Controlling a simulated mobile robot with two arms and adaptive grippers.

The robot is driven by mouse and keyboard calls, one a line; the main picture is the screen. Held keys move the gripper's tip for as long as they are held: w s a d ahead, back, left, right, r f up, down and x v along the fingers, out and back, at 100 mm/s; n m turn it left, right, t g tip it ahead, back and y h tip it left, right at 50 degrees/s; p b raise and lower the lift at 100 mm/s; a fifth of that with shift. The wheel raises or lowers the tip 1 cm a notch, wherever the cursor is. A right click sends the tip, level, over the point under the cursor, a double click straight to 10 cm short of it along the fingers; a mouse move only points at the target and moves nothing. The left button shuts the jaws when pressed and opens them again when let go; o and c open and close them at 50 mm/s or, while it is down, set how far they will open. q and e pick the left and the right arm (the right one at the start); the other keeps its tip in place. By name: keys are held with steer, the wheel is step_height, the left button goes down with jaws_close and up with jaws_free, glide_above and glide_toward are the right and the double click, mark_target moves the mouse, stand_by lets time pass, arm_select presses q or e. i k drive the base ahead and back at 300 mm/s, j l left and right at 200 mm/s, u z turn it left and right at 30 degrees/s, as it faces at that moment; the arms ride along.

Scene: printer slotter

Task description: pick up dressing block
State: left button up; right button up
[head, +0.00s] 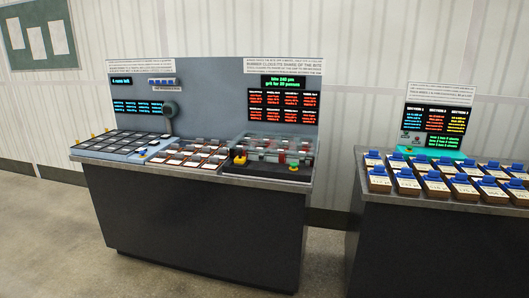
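I cannot tell which item is the dressing block; no label I can read names it. Several small brown blocks with blue tops and white labels (434,185) stand in rows on the right counter (440,207). Neither of my grippers shows in the head view.
A grey back panel with screens (205,85) rises behind the left counter. A smaller screen panel (435,118) stands on the right counter. A gap separates the two counters. Open floor (50,240) lies at the left and in front.

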mark_target(240, 160)
steer(key=i+j, duration=0.1)
steer(key=i, duration=0.5)
steer(key=i+j, duration=0.1)
steer(key=i, duration=0.5)
